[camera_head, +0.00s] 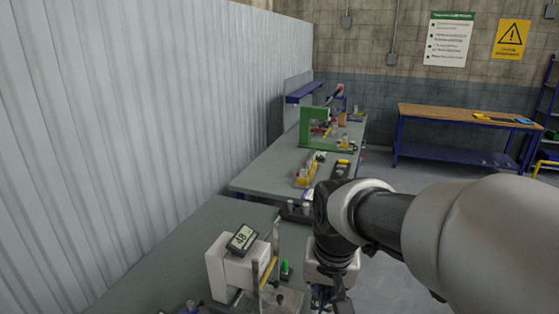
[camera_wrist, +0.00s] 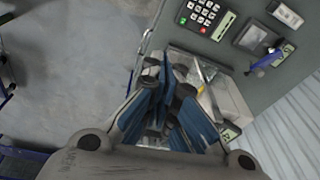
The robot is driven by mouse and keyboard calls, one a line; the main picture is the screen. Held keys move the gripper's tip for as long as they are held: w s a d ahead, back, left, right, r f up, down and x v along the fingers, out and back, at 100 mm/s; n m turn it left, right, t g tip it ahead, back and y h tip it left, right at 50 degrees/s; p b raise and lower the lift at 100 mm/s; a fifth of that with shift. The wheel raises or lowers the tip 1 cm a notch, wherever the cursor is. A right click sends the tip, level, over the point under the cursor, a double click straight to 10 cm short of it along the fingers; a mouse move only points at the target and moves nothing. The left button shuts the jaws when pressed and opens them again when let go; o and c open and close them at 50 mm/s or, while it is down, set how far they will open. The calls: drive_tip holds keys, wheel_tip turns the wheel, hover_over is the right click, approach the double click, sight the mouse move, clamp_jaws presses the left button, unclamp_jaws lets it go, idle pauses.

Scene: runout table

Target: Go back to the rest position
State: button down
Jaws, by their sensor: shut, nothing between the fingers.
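My gripper (camera_wrist: 165,95) shows in the wrist view with its blue-padded fingers drawn together and nothing between them. It hangs above the edge of a grey table (camera_wrist: 240,80), beside a white device that the fingers partly cover. In the head view my arm comes in from the right and its wrist hangs over the near grey table (camera_head: 190,240). The gripper's fingertips are hard to make out there, at the bottom edge. A white instrument (camera_head: 232,265) with a display reading 48 stands just left of my wrist.
A keypad device (camera_wrist: 207,17) and a dark tray (camera_wrist: 258,40) lie on the table. Farther back, a green frame (camera_head: 315,130) and yellow items (camera_head: 305,175) stand on a second table. A corrugated wall (camera_head: 150,120) closes the left side. A wooden workbench (camera_head: 450,115) stands at the back right.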

drive_tip(key=s+d+f+n+t+b, duration=0.1)
drive_tip(key=s+d+f+b, duration=0.1)
drive_tip(key=s, duration=0.6)
drive_tip(key=s+d+f+n+t+b, duration=0.1)
drive_tip(key=s+d+f+b, duration=0.2)
drive_tip(key=s, duration=0.6)
drive_tip(key=shift+s+d+t+b, duration=0.2)
drive_tip(key=shift+d+t+b, duration=0.1)
drive_tip(key=shift+d+b, duration=0.4)
drive_tip(key=shift+a+f, duration=0.1)
drive_tip(key=shift+a, duration=0.05)
